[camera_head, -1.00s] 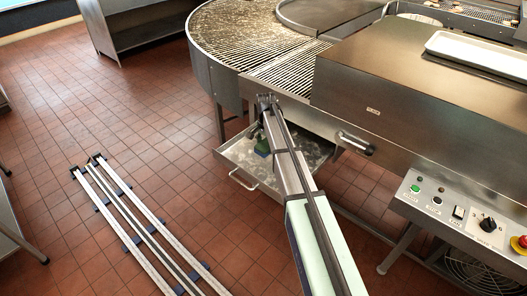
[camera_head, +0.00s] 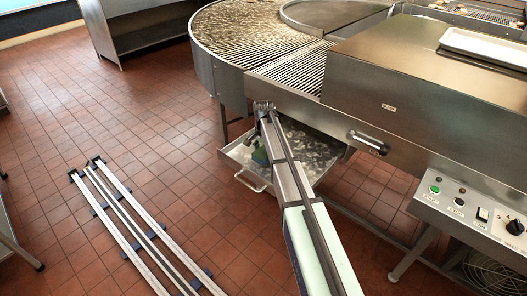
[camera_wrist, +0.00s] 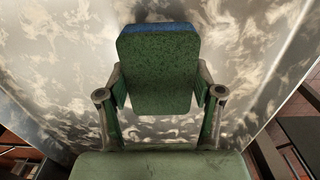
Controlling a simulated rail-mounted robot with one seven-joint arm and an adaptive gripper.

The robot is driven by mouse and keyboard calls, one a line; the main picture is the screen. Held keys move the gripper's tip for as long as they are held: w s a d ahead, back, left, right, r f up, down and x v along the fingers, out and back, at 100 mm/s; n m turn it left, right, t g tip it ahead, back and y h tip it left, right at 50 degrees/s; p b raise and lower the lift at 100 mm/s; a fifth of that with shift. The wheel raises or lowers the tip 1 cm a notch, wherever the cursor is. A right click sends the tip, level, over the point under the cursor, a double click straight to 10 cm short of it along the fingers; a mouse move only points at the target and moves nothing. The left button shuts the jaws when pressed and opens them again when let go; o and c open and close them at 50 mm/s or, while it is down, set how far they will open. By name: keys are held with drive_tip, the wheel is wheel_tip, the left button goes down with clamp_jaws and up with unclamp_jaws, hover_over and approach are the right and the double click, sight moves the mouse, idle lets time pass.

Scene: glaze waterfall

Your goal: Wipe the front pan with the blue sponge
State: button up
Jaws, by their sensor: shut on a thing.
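The sponge (camera_wrist: 158,70) has a dark green speckled face and a blue layer along its far edge in the wrist view. In the head view the sponge (camera_head: 260,157) shows as a small green and blue patch over the pan, partly behind my arm. My gripper (camera_wrist: 161,92) is shut on the sponge, one finger at each side. The front pan (camera_head: 318,142) is a shallow metal tray with a front handle, under the conveyor machine. Its floor (camera_wrist: 60,95) carries pale, patchy smears. I cannot tell whether the sponge touches the floor.
The machine's metal body (camera_head: 400,80) overhangs the pan's rear, with a dark handle (camera_head: 368,142) on its side. A control panel (camera_head: 475,205) is at right. White rails (camera_head: 140,235) lie on the tiled floor at left. Open floor lies between rails and pan.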

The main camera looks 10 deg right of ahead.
sight(257, 156)
drive_tip(key=shift+f, duration=0.85)
drive_tip(key=shift+s+a+f+b, duration=0.25)
drive_tip(key=shift+s+a+b, duration=0.15)
drive_tip(key=shift+s+a, duration=0.1)
drive_tip(key=shift+c, duration=0.5)
drive_tip(key=shift+s+a+b, duration=0.35)
drive_tip(key=shift+s+a, duration=0.3)
drive_tip(key=shift+a, duration=0.25)
drive_tip(key=shift+a+f+b, duration=0.1)
drive_tip(key=shift+f+b, duration=0.05)
drive_tip(key=shift+b, duration=0.35)
drive_tip(key=shift+w+d+r+p, duration=0.35)
drive_tip(key=shift+w+d+p, duration=0.25)
drive_tip(key=shift+w+d, duration=0.1)
drive_tip(key=shift+w+d+r+p, duration=0.1)
drive_tip(key=shift+w+d+p, duration=0.4)
drive_tip(key=shift+d, duration=0.35)
drive_tip(key=shift+r+p, duration=2.1)
drive_tip(key=shift+r, duration=1.8)
